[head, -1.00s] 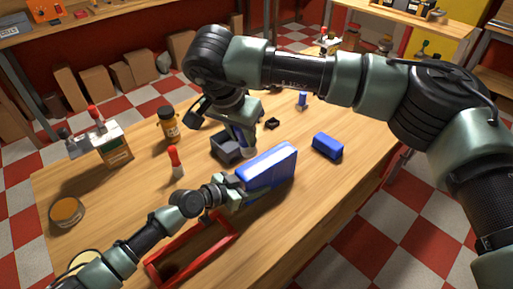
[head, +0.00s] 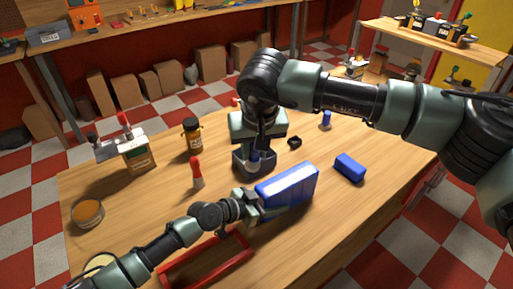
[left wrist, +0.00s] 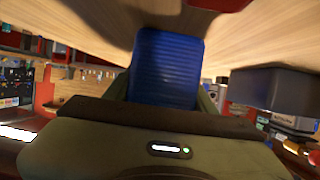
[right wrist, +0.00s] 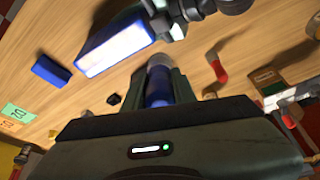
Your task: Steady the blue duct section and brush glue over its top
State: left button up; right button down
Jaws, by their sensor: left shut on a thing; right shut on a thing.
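The blue duct section (head: 288,188) stands on the table with a pale, shiny top; I cannot tell glue from glare. My left gripper (head: 250,206) is shut on its left end; its blue ribbed side fills the jaws in the left wrist view (left wrist: 166,68). My right gripper (head: 258,143) points down, shut on a blue-handled brush (head: 255,161), also seen in the right wrist view (right wrist: 157,92). In the head view the brush overlaps the dark grey open box (head: 240,168) behind the duct. I cannot tell whether its tip is inside.
A blue block (head: 350,167) lies right of the duct. A red frame (head: 205,262) lies in front. A red-capped bottle (head: 197,175), a brown jar (head: 192,136), a labelled box (head: 138,154) and a round tin (head: 88,213) stand to the left. The table's right front is clear.

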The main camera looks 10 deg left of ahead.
aim_at(254, 171)
jog(key=shift+f, duration=3)
jog(key=shift+w+d+f, duration=0.25)
jog(key=shift+d+f, duration=0.05)
jog(key=shift+f, duration=0.2)
jog(key=shift+w+d+f, duration=0.15)
jog(key=shift+w+d, duration=0.35)
jog(key=shift+d, duration=0.1)
jog(key=shift+w+d, duration=1.65)
jog(key=shift+d, duration=0.2)
jog(key=shift+w+d, duration=1.65)
jog(key=shift+d, duration=0.25)
jog(key=shift+w+d, duration=1.65)
jog(key=shift+d, duration=0.2)
jog(key=shift+s+a, duration=1.9)
jog(key=shift+a, duration=0.3)
jog(key=shift+s+a, duration=1.95)
jog(key=shift+a, duration=0.2)
jog(key=shift+s+a, duration=1.9)
jog(key=shift+a, duration=0.3)
jog(key=shift+r, duration=4)
pick_arm(q)
jog(key=o, duration=1.6)
